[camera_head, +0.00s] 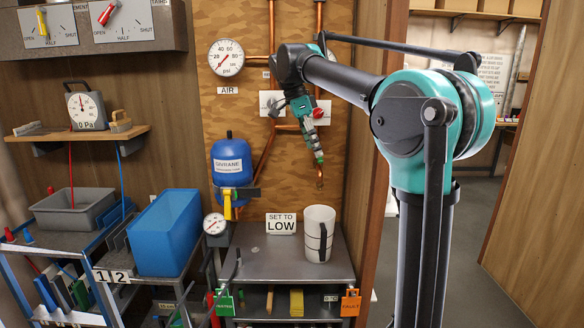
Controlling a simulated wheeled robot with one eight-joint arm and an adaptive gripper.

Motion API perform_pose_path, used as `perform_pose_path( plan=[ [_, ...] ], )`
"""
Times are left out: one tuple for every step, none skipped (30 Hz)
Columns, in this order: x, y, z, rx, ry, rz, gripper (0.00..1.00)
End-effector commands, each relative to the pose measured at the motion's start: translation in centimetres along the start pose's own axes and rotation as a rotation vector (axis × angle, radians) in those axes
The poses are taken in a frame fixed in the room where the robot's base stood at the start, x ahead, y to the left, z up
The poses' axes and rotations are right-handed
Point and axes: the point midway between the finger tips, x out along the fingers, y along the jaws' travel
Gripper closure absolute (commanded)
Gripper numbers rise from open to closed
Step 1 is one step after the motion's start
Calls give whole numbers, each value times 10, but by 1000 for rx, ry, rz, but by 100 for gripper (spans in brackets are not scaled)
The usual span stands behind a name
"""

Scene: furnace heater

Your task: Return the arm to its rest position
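My teal and black arm rises at the right of the view, bends at a large teal joint and reaches left across the wooden panel (260,110). My gripper (319,160) hangs pointing down and slightly right, in front of the copper pipes and above the white cup (318,233). It appears clear of the cup. The fingers are small and seen edge-on, so I cannot tell whether they are open or shut. I see nothing clearly held in it.
A blue tank (231,165), a pressure gauge (226,57) and copper pipes (271,30) are near the arm. A metal stand (275,262) bears the cup and a "SET TO LOW" sign (281,223). A blue bin (165,235) is left; a wooden door edge (368,130) is close behind the forearm.

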Motion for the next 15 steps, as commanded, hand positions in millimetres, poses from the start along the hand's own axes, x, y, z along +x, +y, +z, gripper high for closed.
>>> perform_pose_path(
  plan=[
    [10, 2, -2, -27, -9, -5, 20],
    [16, 3, -2, -47, -15, -10, 20],
    [25, 5, -2, -78, -24, -17, 20],
    [32, 7, -2, -101, -30, -22, 20],
    [39, 8, -3, -125, -36, -27, 20],
    [50, 11, -4, -160, -45, -37, 20],
    [59, 13, -4, -189, -51, -45, 20],
    [68, 16, -4, -219, -59, -53, 20],
    [82, 20, -4, -262, -69, -67, 20],
    [93, 24, -4, -298, -75, -77, 20],
    [106, 29, -4, -338, -83, -91, 20],
    [125, 37, -5, -395, -93, -111, 20],
    [140, 44, -4, -442, -98, -130, 20],
    [156, 52, -4, -490, -105, -148, 20],
    [178, 63, -3, -557, -109, -175, 20]
  ],
)
